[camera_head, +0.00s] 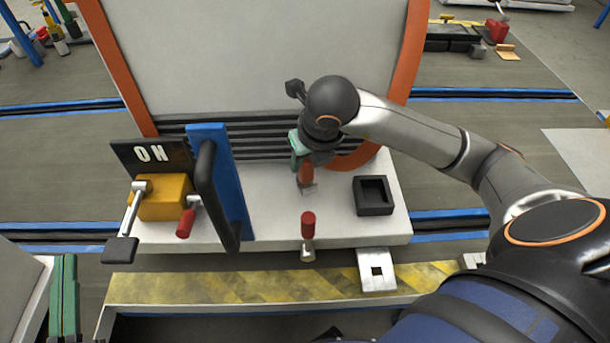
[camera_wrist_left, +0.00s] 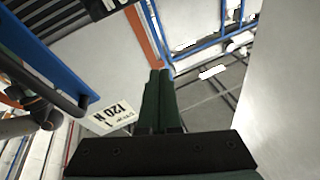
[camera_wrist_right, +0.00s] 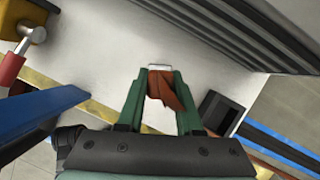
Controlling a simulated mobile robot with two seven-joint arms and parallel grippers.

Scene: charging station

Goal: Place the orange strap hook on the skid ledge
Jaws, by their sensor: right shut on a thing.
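The orange strap hook (camera_head: 306,174) is held by my right gripper (camera_head: 303,160), above the white skid ledge (camera_head: 270,212) near its back. In the right wrist view the hook (camera_wrist_right: 163,88) sits between the green fingertips (camera_wrist_right: 157,78), with a pale metal end showing past them. I cannot tell whether the hook touches the ledge. My left gripper (camera_head: 65,262) is at the lower left, away from the skid. In the left wrist view its green fingers (camera_wrist_left: 160,75) are together with nothing seen between them.
A blue post (camera_head: 222,175) with a black handle stands left of the hook, beside an orange box (camera_head: 165,197) with levers. A black square socket (camera_head: 373,196) is to the right. A red-handled lever (camera_head: 308,226) is in front. The ledge between is clear.

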